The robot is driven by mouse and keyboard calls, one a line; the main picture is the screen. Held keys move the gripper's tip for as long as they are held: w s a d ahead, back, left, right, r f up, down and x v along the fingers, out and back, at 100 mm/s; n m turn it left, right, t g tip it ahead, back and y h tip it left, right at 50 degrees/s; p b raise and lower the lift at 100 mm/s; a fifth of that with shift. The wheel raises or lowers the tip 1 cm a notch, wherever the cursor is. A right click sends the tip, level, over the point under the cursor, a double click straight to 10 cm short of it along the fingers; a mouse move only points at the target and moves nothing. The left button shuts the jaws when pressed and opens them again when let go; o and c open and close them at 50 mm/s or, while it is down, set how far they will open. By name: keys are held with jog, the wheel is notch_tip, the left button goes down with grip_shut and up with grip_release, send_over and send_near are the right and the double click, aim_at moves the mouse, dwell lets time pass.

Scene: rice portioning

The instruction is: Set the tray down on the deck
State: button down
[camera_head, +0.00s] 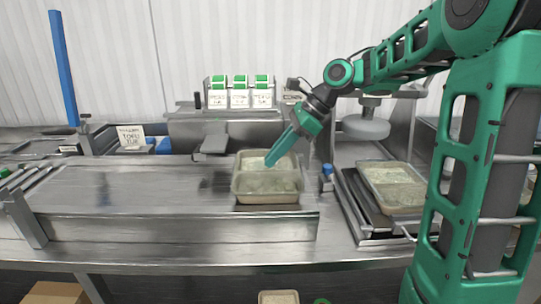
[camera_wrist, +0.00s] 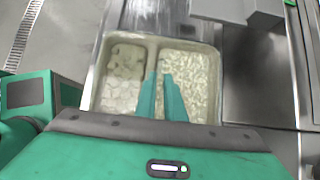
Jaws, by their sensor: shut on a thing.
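The tray (camera_head: 267,198) is beige with two compartments, one with pale flat pieces and one with rice-like white grains. It is at the right end of the metal deck (camera_head: 120,185), level in the head view. It also shows in the wrist view (camera_wrist: 218,85). My gripper (camera_head: 270,162) comes down over the tray from the upper right. In the wrist view its two teal fingers (camera_wrist: 162,92) are close together at the divider between the compartments, shut on the tray. I cannot tell whether the tray's underside touches the deck.
Another filled tray (camera_head: 395,185) sits on a metal stand at the right. A low metal rail (camera_head: 180,228) runs along the deck's front. Boxes with green tops (camera_head: 239,92) stand behind on a raised metal unit. The deck left of the held tray is clear.

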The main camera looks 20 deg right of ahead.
jog(key=shift+f, duration=0.2)
dwell(0.6)
jog(key=c, duration=1.3)
grip_release()
jog(key=shift+s+r, duration=0.1)
jog(key=shift+r, duration=3.9)
